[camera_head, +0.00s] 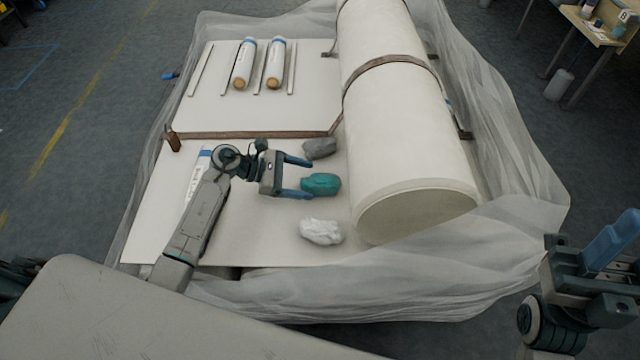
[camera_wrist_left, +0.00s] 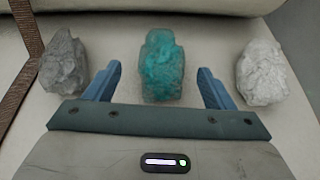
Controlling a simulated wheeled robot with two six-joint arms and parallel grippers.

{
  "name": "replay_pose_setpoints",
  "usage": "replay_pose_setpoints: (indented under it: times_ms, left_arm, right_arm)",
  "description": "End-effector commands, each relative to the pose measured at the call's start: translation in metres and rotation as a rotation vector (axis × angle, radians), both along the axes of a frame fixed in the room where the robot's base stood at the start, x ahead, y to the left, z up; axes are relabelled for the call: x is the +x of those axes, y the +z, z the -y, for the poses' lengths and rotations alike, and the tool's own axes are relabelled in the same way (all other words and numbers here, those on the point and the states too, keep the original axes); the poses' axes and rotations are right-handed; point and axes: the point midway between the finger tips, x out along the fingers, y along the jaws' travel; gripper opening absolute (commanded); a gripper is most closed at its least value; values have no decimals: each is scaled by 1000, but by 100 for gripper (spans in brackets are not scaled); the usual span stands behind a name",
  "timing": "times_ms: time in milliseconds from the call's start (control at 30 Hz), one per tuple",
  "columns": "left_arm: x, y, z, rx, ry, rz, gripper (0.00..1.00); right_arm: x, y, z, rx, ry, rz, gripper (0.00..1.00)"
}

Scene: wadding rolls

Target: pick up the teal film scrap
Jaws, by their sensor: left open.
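The teal film scrap (camera_head: 321,184) is a crumpled lump on the pale board, left of the big roll. My left gripper (camera_head: 306,178) is open, its two blue fingers pointing right toward the scrap. In the left wrist view the teal scrap (camera_wrist_left: 163,66) lies ahead, centred between and just beyond the fingertips of the left gripper (camera_wrist_left: 160,78). Nothing is held between the fingers. My right gripper (camera_head: 612,245) shows at the right edge, away from the board; its finger opening cannot be made out.
A grey crumpled scrap (camera_head: 319,148) and a white one (camera_head: 321,232) lie on either side of the teal one. A large cream roll (camera_head: 410,130) blocks the right. A brown strap (camera_head: 250,134) crosses the board. Two small white rolls (camera_head: 245,62) lie at the back.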

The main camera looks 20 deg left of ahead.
Motion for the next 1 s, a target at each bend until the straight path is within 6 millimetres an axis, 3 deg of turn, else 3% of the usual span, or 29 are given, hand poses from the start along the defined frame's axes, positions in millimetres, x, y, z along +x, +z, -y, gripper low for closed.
replay_pose_setpoints:
  times_ms: [200,500,567,767,1000]
  left_arm:
    - [7,-13,29,-4,0,0,77]
    - [9,-15,34,-1,1,0,77]
    - [9,-15,34,-1,1,0,69]
    - [9,-15,34,-1,1,0,30]
    - [9,-15,34,-2,1,1,29]
  right_arm:
    - [0,-3,0,2,-1,6,36]
    - [0,-2,0,3,-1,6,36]
    - [0,-2,0,3,-1,7,36]
    - [0,-1,0,3,0,10,36]
    - [-1,-1,0,4,0,13,36]
